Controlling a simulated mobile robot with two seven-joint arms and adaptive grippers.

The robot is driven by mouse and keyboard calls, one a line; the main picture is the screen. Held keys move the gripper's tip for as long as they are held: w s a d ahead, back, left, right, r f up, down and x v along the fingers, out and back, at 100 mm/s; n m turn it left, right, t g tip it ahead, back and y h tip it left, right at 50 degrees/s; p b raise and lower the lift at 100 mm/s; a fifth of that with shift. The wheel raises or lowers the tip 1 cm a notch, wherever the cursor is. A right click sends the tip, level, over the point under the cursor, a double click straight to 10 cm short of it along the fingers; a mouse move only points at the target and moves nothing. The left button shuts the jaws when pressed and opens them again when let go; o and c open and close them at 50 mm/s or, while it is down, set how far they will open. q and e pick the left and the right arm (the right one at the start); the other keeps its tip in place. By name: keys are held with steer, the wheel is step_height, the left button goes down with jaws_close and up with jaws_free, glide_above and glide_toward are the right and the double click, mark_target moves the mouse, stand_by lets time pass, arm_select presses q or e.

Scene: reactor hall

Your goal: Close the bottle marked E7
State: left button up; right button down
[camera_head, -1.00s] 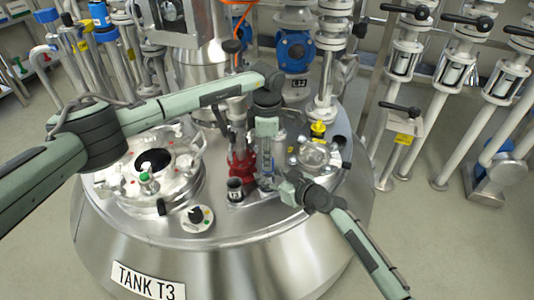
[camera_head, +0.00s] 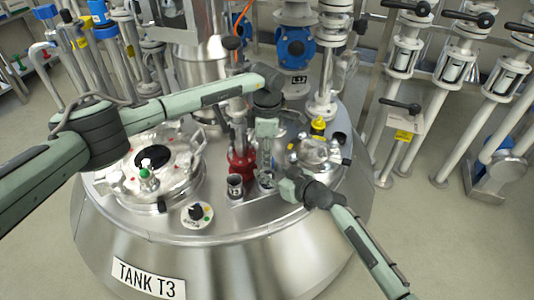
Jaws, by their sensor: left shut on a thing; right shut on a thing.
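A small clear bottle (camera_head: 266,180) stands on the tank top (camera_head: 225,222) below my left gripper. Its marking is too small to read. My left gripper (camera_head: 266,160) points straight down over the bottle and is shut on what looks like its cap, mostly hidden by the fingers. My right gripper (camera_head: 280,182) reaches in from the lower right and is shut on the side of the bottle. Just left of it stands a second small container (camera_head: 235,187) with a dark top and a label that I cannot read clearly.
A red fitting (camera_head: 241,162) rises close behind the bottles. A round flanged hatch (camera_head: 150,175) is on the left, a smaller flange (camera_head: 314,152) on the right, and a knob (camera_head: 196,212) in front.

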arm_select(q)
steer(key=m, duration=0.5)
steer(key=shift+m, duration=0.4)
steer(key=m, duration=0.7)
steer(key=shift+w, duration=0.1)
steer(key=m, duration=0.7)
steer(key=shift+d+m, duration=0.15)
steer(key=shift+m, duration=0.25)
steer(key=m, duration=0.5)
steer(key=o, duration=0.7)
